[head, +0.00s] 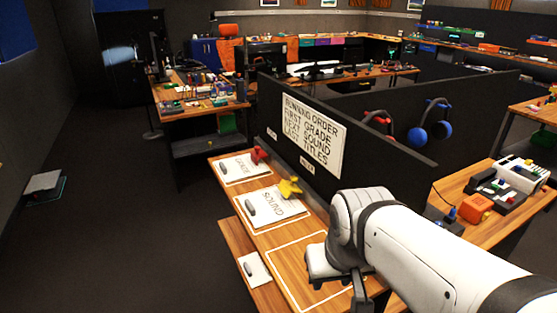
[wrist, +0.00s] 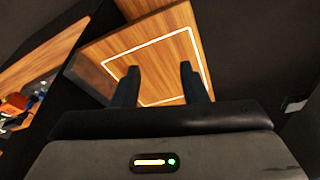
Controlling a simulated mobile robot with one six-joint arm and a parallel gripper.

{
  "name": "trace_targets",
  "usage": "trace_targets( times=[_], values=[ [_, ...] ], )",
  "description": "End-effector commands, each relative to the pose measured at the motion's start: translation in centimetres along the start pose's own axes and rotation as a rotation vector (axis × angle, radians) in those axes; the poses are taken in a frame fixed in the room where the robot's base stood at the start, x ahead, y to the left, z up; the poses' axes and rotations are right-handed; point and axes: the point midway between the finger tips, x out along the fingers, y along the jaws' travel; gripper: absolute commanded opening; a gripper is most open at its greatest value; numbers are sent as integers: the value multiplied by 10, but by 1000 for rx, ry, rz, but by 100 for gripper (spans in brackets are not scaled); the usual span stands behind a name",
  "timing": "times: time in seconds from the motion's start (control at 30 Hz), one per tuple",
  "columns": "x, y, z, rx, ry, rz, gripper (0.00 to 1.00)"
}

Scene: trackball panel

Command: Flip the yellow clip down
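The yellow clip (head: 290,188) sits at the back right edge of a white sheet lettered "SOUND" (head: 262,213) on the wooden desk. It looks raised, but it is too small to tell its exact tilt. My gripper (wrist: 158,85) shows two dark fingers spread apart with nothing between them, over an empty white-outlined area of the desk. In the head view my arm reaches in from the right, and its end is nearer to me than the clip, to its right. The clip is not in the wrist view.
A red clip (head: 260,155) stands at another sheet (head: 243,168) farther back. A dark partition (head: 385,150) with a lettered sign (head: 312,135) rises behind the desk. The outlined desk area (head: 290,262) is bare. A lower ledge holds a small white card (head: 254,269).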

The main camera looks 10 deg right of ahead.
Motion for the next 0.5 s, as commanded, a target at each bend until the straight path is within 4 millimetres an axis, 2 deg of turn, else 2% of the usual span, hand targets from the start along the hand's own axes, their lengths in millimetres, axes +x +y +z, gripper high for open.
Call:
trace_targets(
  times=[0.13, 0.23, 0.37, 0.5],
  values=[
    [-5, 1, -17, 29, -1, 8, 42],
    [-11, 4, -50, 77, 0, 24, 42],
    [-17, 7, -115, 205, 11, 62, 42],
    [-11, 6, -192, 357, 36, 104, 42]
  ],
)
